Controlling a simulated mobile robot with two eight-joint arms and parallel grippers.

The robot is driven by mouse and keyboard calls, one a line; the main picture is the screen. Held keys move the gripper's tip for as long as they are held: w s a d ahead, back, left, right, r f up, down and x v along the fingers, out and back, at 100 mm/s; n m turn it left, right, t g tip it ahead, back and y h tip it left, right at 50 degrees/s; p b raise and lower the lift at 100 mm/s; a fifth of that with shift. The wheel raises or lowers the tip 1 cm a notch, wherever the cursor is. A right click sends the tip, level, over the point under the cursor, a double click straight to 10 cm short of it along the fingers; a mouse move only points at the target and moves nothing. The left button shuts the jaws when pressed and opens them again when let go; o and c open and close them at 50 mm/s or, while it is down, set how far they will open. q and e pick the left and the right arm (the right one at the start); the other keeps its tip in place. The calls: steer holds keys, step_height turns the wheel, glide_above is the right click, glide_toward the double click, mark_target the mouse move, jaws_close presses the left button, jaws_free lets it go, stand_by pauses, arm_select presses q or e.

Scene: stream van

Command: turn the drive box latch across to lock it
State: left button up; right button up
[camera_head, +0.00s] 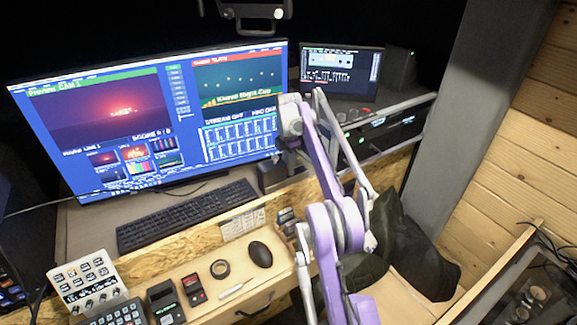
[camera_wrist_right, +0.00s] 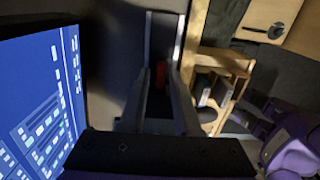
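My right arm (camera_head: 325,170), purple and pale grey, reaches up to the right edge of the big monitor. In the right wrist view my right gripper (camera_wrist_right: 162,85) points away from the camera, with its two grey fingers apart. A small red piece (camera_wrist_right: 160,72) shows in the gap beyond them; I cannot tell whether the fingers touch it. It may be the drive box latch, but the latch is not clear in either view. The area around it is dark. A dark unit (camera_head: 270,178) stands under the monitor's right edge, partly behind my arm. My left gripper is out of view.
The big monitor (camera_head: 120,105) stands close left of my right arm, with a keyboard (camera_head: 185,213) before it. A smaller screen (camera_head: 342,68) and rack gear (camera_head: 390,130) are to the right.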

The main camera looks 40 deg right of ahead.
jaws_close()
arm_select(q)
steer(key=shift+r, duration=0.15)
arm_select(e)
steer(key=shift+m, duration=0.3)
steer(key=shift+r+m+p, duration=0.1)
steer(key=shift+m+p, duration=0.4)
steer(key=shift+m, duration=0.3)
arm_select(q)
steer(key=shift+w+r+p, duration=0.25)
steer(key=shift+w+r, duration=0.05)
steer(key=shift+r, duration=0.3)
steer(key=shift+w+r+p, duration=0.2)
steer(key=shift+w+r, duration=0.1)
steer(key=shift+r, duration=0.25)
arm_select(e)
steer(key=shift+m, duration=1.8)
steer(key=shift+o, duration=1.6)
jaws_free()
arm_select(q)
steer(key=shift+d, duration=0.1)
